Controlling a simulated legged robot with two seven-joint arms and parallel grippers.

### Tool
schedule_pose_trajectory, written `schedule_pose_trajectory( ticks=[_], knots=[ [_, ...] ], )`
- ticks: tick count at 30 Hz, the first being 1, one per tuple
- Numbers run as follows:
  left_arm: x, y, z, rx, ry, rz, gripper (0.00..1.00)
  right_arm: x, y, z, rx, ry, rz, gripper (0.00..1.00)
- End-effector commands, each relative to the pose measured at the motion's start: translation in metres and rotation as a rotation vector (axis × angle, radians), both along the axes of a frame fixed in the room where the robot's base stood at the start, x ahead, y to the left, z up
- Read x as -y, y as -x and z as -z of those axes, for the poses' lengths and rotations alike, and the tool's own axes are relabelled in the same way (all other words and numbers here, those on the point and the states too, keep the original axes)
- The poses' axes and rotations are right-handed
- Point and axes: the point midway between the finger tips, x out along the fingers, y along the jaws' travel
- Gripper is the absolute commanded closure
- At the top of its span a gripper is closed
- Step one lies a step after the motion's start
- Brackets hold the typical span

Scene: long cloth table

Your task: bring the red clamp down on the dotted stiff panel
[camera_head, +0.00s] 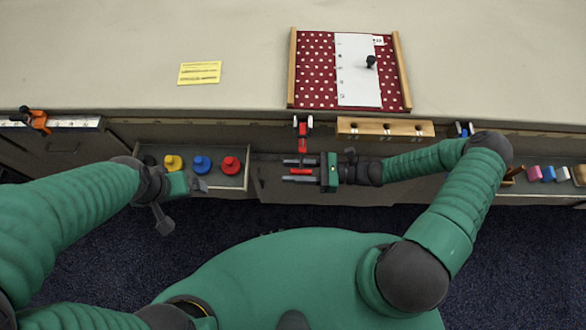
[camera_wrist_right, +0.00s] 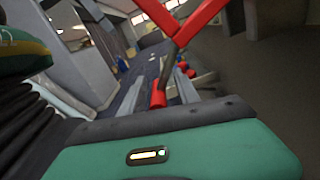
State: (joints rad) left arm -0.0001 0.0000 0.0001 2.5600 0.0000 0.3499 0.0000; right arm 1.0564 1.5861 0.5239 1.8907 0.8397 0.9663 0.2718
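The dotted stiff panel (camera_head: 316,70), red with white dots, lies flat on the table between two wooden rails. The red clamp (camera_head: 303,138) sits at the table's front edge below the panel's left part; its red arm and handle also show in the right wrist view (camera_wrist_right: 200,20). My right gripper (camera_head: 300,171) is open in front of the table edge, its fingers on either side of the clamp's red handle with gaps visible. My left gripper (camera_head: 182,202) is open and empty in front of the drawer at left.
A white strip (camera_head: 352,85) with a black knob (camera_head: 370,62) lies over the panel. A wooden block (camera_head: 385,128), an orange clamp (camera_head: 38,120) and a blue clamp (camera_head: 464,129) are along the edge. An open drawer (camera_head: 190,150) holds coloured knobs. A yellow note (camera_head: 199,73) lies left.

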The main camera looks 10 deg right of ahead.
Motion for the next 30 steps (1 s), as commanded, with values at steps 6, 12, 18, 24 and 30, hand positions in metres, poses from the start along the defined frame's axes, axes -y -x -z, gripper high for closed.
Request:
schedule_pose_trajectory(
  ticks=[6, 12, 18, 24, 30],
  knots=[
    [-0.0001, 0.0001, 0.0002, 0.0, 0.0, 0.0, 0.0, 0.0004, 0.0, 0.0002, 0.0, 0.0, 0.0, 0.7],
    [0.0, 0.0001, 0.0001, 0.0, 0.0, 0.0, 0.0, 0.0007, 0.0002, 0.0002, -0.001, 0.0, 0.0, 0.96],
    [0.0, 0.0001, 0.0001, 0.0, 0.0, 0.0, 0.0, 0.0009, 0.0004, 0.0001, 0.0, 0.0, 0.0, 1.0],
    [-0.0001, 0.0001, 0.0001, 0.0, 0.0, 0.0, 0.0, 0.001, 0.0004, 0.0001, 0.0, 0.0, 0.0, 1.0],
    [0.0, 0.0, 0.0, 0.0, 0.0, 0.0, 0.0, 0.0011, 0.0004, 0.0, 0.001, 0.0, 0.0, 1.0]
  ],
)
